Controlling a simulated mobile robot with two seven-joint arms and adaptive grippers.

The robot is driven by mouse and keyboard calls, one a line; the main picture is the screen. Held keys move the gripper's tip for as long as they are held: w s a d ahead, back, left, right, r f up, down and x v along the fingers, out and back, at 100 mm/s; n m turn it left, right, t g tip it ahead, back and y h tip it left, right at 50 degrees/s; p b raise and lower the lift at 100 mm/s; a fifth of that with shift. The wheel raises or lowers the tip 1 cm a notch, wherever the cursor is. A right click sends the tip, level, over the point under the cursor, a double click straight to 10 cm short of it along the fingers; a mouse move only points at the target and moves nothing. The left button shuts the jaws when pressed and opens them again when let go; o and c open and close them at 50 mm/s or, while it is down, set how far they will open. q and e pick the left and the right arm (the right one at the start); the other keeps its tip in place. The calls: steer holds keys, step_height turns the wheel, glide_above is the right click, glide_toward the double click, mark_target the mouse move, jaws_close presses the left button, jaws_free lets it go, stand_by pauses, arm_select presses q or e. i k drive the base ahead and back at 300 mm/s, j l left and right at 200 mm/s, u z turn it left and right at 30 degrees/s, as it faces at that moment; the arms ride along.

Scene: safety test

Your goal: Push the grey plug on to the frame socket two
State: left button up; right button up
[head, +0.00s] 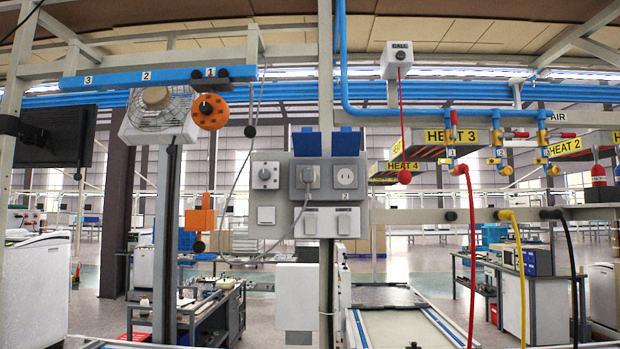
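A grey socket panel (285,222) is fixed to the frame near the middle of the head view. The grey plug (308,177) sits at the panel's middle socket, and a grey cable runs down from it to the left. Whether it is fully seated cannot be told. Socket two (346,178), with a "2" label below it, is just to the right and its face is bare. The blue lids (307,144) above both sockets are raised. Neither of my grippers is in view.
A grey upright post (326,80) runs behind the panel. A red ball (404,177) hangs on a red cord to the right. An orange reel (210,112) and orange block (200,217) hang to the left. Red, yellow and black hoses (471,250) hang at right.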

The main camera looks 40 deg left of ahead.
mark_target(307, 176)
steer(key=u, duration=1)
steer(key=i+l+u, duration=0.15)
steer(key=u, duration=0.25)
steer(key=i+l+u, duration=0.1)
steer(key=u, duration=0.3)
steer(key=l+u, duration=0.25)
steer(key=u, duration=0.15)
steer(key=i+l+u, duration=0.1)
steer(key=l+u, duration=0.2)
steer(key=l, duration=0.15)
steer(key=l+u, duration=0.25)
steer(key=l, duration=0.25)
steer(key=l+u, duration=0.2)
steer(key=l, duration=1.3)
steer(key=i+l, duration=0.2)
steer(key=l, duration=0.2)
